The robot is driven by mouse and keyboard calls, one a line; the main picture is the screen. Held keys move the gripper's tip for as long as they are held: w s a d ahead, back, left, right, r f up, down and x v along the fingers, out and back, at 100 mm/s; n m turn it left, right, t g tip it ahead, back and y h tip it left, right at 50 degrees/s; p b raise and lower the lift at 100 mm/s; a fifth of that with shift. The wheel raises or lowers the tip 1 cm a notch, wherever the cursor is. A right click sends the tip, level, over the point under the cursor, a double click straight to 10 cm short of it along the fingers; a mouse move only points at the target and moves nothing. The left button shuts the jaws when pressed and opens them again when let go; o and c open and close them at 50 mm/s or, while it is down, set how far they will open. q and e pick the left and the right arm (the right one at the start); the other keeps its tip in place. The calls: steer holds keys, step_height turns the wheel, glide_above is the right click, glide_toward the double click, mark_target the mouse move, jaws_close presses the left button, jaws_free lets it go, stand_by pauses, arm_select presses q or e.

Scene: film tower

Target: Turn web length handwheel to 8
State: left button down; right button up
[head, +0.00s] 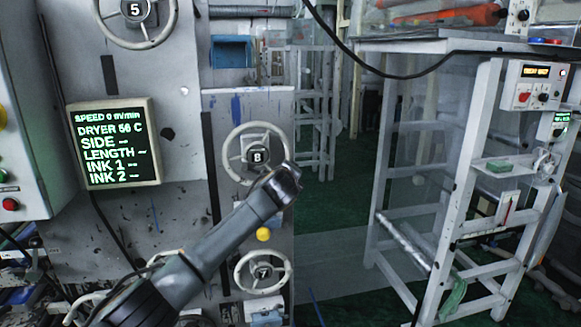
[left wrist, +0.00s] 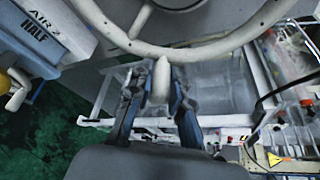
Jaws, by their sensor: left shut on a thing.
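A white handwheel (head: 228,147) sits on the grey machine panel, in the middle of the head view. Its dark hub (head: 257,156) carries a character that looks like 8. In the left wrist view, the curved wheel rim (left wrist: 205,52) crosses the top and a pale handle peg (left wrist: 161,74) sticks out from it. My left gripper (left wrist: 160,88) is shut on this peg, one finger on each side. In the head view my left arm reaches the wheel's lower right, and its wrist hides the fingertips and part of the rim.
Another handwheel (head: 263,289) marked 7 is below, and one (head: 136,43) marked 5 is at the upper left. A screen (head: 115,143) shows speed 0, dryer 50 C, and dashes for length. A white frame (head: 470,130) stands right. Green floor (head: 335,205) lies between.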

arm_select(q)
steer(key=shift+a+f+m, duration=0.15)
steer(key=shift+f+m, duration=0.15)
steer(key=shift+f, duration=0.1)
arm_select(e)
steer(key=shift+a, duration=0.25)
arm_select(q)
steer(key=c, duration=1.2)
jaws_free()
arm_select(e)
steer(key=shift+d, duration=0.15)
arm_select(q)
steer(key=shift+v, duration=0.8)
steer(key=v, duration=1)
steer(key=shift+s+r, duration=0.15)
steer(key=shift+r, duration=0.05)
